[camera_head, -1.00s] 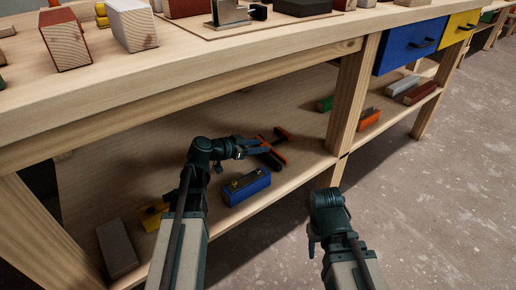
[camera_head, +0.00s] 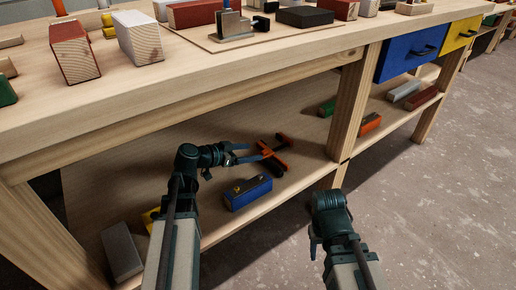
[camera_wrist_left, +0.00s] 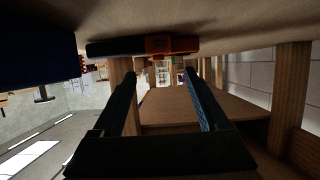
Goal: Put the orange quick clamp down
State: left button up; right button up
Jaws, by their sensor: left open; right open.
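The orange and black quick clamp (camera_head: 273,156) lies on the lower shelf of the workbench, behind the blue box. My left gripper (camera_head: 245,153) is open and empty, just left of the clamp and pointing at it. In the left wrist view the clamp (camera_wrist_left: 150,46) lies along the shelf surface at the top of the picture, beyond the spread fingers and not between them. My right gripper (camera_head: 313,245) is outside the shelf, over the floor; its fingers are largely hidden by its own arm.
A blue box (camera_head: 248,192) stands on the lower shelf near its front edge. A grey block (camera_head: 121,251) and a yellow piece (camera_head: 150,219) are at left. A bench leg (camera_head: 349,115) rises right of the clamp. The benchtop (camera_head: 190,85) overhangs the shelf.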

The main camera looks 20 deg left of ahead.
pick_arm(q)
jog(key=p+v, duration=0.2)
jog(key=v, duration=0.5)
dwell(0.3)
